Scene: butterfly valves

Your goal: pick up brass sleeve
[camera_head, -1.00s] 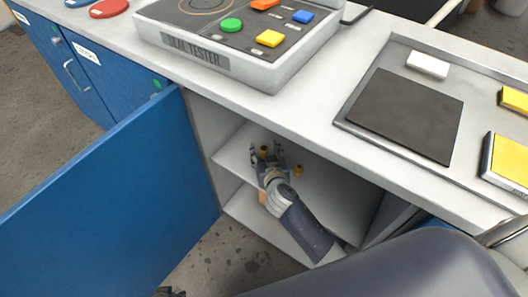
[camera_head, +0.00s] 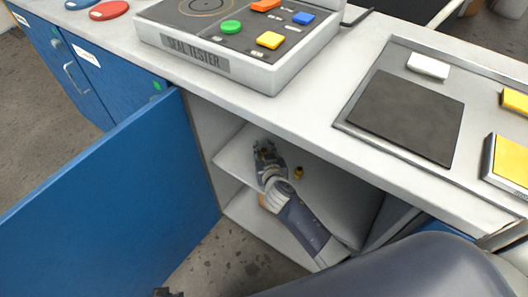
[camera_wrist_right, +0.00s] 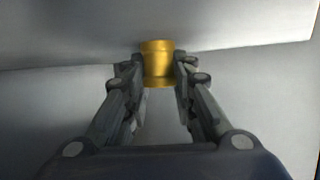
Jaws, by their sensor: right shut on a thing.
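A brass sleeve (camera_wrist_right: 157,64) stands upright between the fingertips of my right gripper (camera_wrist_right: 158,72) in the right wrist view. The fingers touch it on both sides, so the gripper is shut on it. In the head view, my right gripper (camera_head: 265,152) reaches into the open cabinet, over the upper shelf, and mostly hides the sleeve.
The blue cabinet door (camera_head: 120,200) stands open on the left. The white worktop (camera_head: 290,110) overhangs the shelf (camera_head: 232,156). A seal tester (camera_head: 235,50) and a tray with a dark pad (camera_head: 405,115) sit on top.

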